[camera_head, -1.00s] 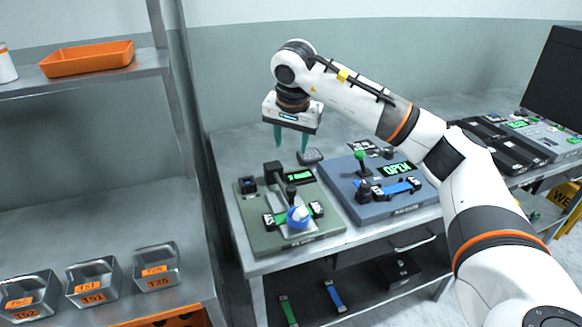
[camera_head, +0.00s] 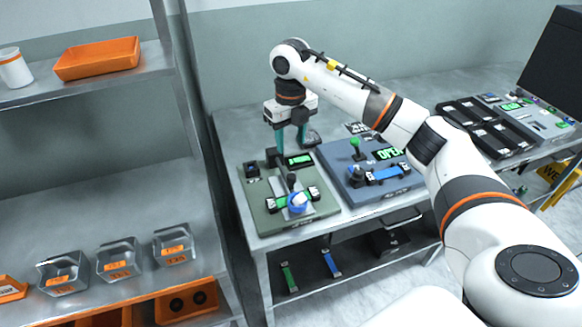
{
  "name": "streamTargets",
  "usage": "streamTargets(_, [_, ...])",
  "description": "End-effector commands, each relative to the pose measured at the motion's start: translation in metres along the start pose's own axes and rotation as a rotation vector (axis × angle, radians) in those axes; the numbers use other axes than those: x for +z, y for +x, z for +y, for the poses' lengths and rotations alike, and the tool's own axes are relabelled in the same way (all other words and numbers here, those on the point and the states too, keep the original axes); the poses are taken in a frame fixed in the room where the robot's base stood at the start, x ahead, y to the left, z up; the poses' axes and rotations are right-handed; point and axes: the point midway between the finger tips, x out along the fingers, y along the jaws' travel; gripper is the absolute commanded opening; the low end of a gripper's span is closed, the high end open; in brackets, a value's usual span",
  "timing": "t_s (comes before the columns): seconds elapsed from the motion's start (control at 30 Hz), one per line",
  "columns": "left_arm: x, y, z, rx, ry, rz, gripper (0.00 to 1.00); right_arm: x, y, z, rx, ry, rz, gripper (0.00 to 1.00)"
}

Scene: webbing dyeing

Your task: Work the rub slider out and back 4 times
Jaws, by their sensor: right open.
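The green rub station (camera_head: 262,222) stands on the table's near left corner. On it are a black upright handle (camera_head: 291,180), a green strip between black clamps, a blue-and-white round piece (camera_head: 298,203) and a green-lit display (camera_head: 299,160). I cannot tell for sure which part is the rub slider. My right gripper (camera_head: 290,146) points down over the rear of this station, its teal fingers apart and empty, behind and above the handle. My left gripper is not in view.
A blue station (camera_head: 345,199) with a green-knobbed lever (camera_head: 355,144) and a display reading OPEN stands to the right. Black trays (camera_head: 488,128) lie farther right. A metal shelf with an orange tray (camera_head: 97,58) and several bins stands at left.

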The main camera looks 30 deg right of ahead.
Motion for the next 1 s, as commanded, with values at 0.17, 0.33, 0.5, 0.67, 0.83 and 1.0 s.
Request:
streamTargets(0.17, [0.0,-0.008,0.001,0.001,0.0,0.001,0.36,0.002,0.028,0.0,0.001,-0.002,-0.005,0.46])
streamTargets(0.33, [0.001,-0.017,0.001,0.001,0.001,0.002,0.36,0.001,0.062,0.0,0.001,-0.001,-0.006,0.46])
streamTargets(0.5, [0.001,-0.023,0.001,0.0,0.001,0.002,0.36,0.001,0.092,0.0,0.0,-0.002,-0.003,0.46])
streamTargets(0.67, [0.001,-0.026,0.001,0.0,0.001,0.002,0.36,0.0,0.108,0.0,0.001,-0.003,-0.002,0.46])
streamTargets(0.83, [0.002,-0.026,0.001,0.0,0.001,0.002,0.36,0.0,0.114,0.0,0.001,-0.004,0.001,0.46])
streamTargets(1.0, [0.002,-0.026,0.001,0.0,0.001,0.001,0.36,0.0,0.114,0.0,0.001,-0.004,0.001,0.46])
